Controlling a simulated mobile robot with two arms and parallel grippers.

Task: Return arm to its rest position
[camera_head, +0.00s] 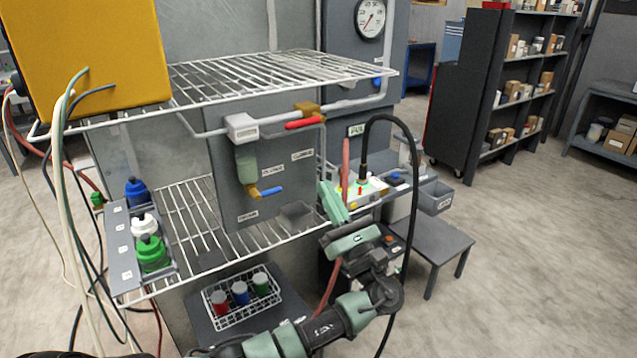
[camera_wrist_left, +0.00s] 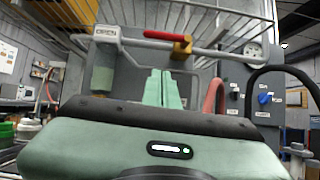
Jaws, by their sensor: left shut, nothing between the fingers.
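My left arm comes in from the bottom of the head view, and its green left gripper (camera_head: 331,203) points up in front of the wire rack's right end. In the left wrist view the two green fingers (camera_wrist_left: 161,88) are together with nothing between them. Behind them is a grey panel (camera_head: 262,165) with a red-handled valve (camera_head: 303,124) above and a blue-handled valve (camera_head: 268,191) below. The gripper appears apart from the panel. My right gripper is not in view.
The wire rack (camera_head: 190,200) holds a grey tray (camera_head: 122,262) of bottles at left. A wire basket (camera_head: 214,303) with several coloured jars stands below. A black hose (camera_head: 410,190) arches beside my gripper. A grey stool (camera_head: 436,243) stands right; open floor lies beyond.

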